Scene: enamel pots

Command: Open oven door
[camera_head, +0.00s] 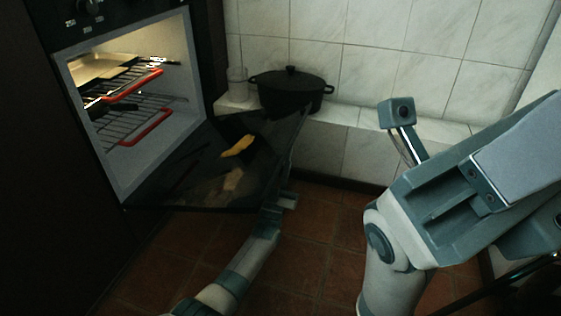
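The oven (135,95) is on the left with its lit inside in view. Its black door (190,165) is folded down and stands wide open, close to level. My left arm reaches from the bottom under the door's outer edge. My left gripper (283,201) is beside that edge, partly hidden by the door; its fingers do not show clearly, nor whether it touches. My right gripper (400,130) is raised at the right, away from the door. One fingertip shows clearly, and I see nothing held there.
Wire racks (130,112) with red front strips and a tray (100,67) are inside the oven. A black lidded pot (290,92) and a clear glass (237,84) stand on the tiled ledge (345,115). The brown tiled floor (325,235) is open between my arms.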

